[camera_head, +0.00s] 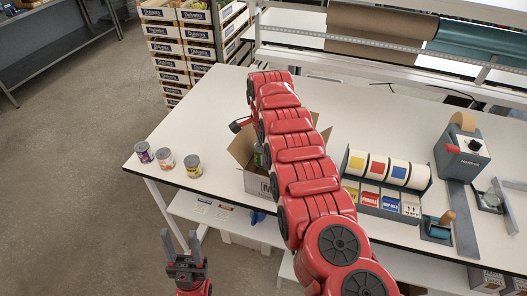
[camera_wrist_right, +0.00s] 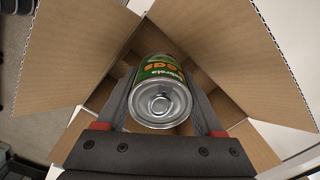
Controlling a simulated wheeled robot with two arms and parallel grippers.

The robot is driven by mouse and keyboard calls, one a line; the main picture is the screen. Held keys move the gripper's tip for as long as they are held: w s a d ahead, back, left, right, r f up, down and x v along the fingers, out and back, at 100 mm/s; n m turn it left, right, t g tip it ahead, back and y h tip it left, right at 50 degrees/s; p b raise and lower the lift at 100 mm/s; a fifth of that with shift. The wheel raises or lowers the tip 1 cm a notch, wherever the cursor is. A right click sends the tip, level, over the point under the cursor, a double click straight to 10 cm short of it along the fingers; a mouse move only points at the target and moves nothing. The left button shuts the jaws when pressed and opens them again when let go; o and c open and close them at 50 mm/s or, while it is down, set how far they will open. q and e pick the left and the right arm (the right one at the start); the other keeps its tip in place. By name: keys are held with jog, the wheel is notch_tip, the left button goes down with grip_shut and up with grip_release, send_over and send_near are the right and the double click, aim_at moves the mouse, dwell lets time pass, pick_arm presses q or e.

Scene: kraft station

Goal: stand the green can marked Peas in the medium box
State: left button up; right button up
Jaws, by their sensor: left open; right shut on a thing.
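In the right wrist view the green Peas can (camera_wrist_right: 160,92) is between the fingers of my right gripper (camera_wrist_right: 158,105), which is shut on it. The can is over or within the mouth of an open cardboard box (camera_wrist_right: 225,45); whether it touches the bottom is hidden. In the head view my right arm covers most of the box (camera_head: 241,147), and only a sliver of green can (camera_head: 259,156) shows beside the arm. My left gripper (camera_head: 183,246) is open and empty, below the table's front left edge.
Three other cans, a purple one (camera_head: 145,152), an orange-labelled one (camera_head: 165,159) and a yellowish one (camera_head: 193,166), stand on the white table (camera_head: 205,118) at the left. Label rolls (camera_head: 378,168) and a tape dispenser (camera_head: 461,150) stand right of the arm. Stacked crates (camera_head: 185,45) are behind.

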jog(key=shift+f+b, duration=2.95)
jog(key=shift+f, duration=1.4)
jog(key=o, duration=1.5)
jog(key=shift+o, duration=0.2)
